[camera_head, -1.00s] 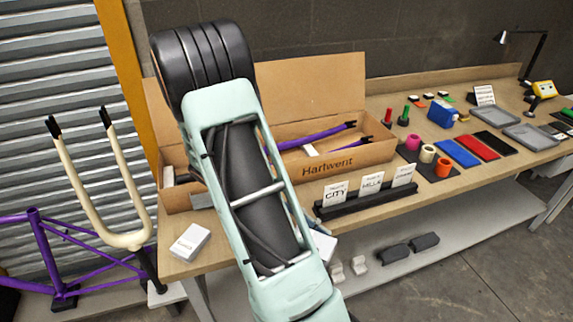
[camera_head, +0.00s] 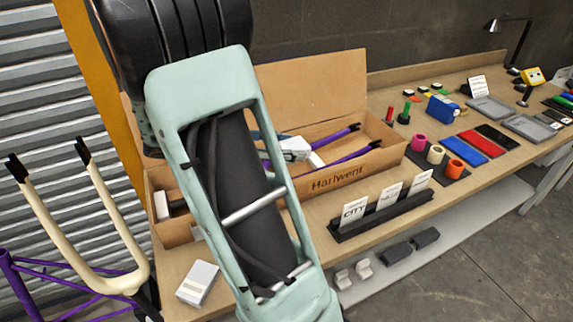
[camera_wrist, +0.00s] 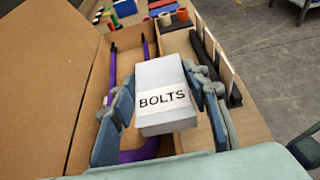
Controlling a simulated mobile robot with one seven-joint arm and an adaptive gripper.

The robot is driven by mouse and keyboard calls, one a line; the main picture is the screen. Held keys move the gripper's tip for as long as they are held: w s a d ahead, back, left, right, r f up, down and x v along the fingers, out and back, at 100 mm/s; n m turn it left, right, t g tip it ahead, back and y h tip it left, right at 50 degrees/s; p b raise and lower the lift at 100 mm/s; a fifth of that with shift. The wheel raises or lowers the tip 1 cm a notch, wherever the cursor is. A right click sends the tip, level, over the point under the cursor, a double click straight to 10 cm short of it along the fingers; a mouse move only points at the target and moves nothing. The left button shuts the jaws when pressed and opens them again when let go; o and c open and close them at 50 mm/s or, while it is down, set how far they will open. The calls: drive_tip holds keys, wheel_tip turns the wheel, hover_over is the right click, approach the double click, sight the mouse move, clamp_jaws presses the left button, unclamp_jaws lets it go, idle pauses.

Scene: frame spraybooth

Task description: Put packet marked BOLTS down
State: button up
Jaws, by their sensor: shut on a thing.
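The white packet marked BOLTS (camera_wrist: 160,73) is between the blue-grey fingers of my gripper (camera_wrist: 163,98) in the wrist view, its label facing the camera. My gripper is shut on it. In the head view my arm hides much of the gripper, and a pale part of the packet (camera_head: 296,145) shows beyond the arm. The packet appears over the open cardboard box marked Hartwent (camera_head: 341,180); its exact height above the box cannot be told. Purple tubes (camera_head: 346,152) lie inside the box, and also show in the wrist view (camera_wrist: 112,70).
A white packet (camera_head: 198,283) lies on the bench's front left. A black rack with cards marked CITY and HILLS (camera_head: 383,215) stands in front of the box. Coloured rolls, trays and a lamp (camera_head: 513,38) stand farther right. A cream fork (camera_head: 105,283) is at left.

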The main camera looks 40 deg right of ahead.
sight(291, 140)
drive_tip(key=w+d+f, duration=0.1)
drive_tip(key=d, duration=0.1)
drive_tip(key=w+d+f, duration=0.1)
drive_tip(key=w+d, duration=0.1)
drive_tip(key=w+d+f, duration=0.1)
drive_tip(key=shift+w+d+f, duration=0.2)
drive_tip(key=shift+w+d, duration=0.2)
drive_tip(key=shift+w+d+f, duration=0.6)
drive_tip(key=shift+d+f, duration=0.05)
drive_tip(key=shift+f, duration=0.9)
drive_tip(key=shift+w+d+f, duration=0.6)
drive_tip(key=shift+w+f, duration=0.05)
drive_tip(key=shift+f, duration=0.85)
drive_tip(key=shift+w+d+f, duration=0.6)
drive_tip(key=shift+d+f, duration=0.05)
drive_tip(key=shift+f, duration=0.9)
drive_tip(key=shift+f, duration=0.6)
drive_tip(key=o, duration=1.2)
drive_tip(key=shift+c, duration=0.2)
drive_tip(key=shift+r, duration=0.1)
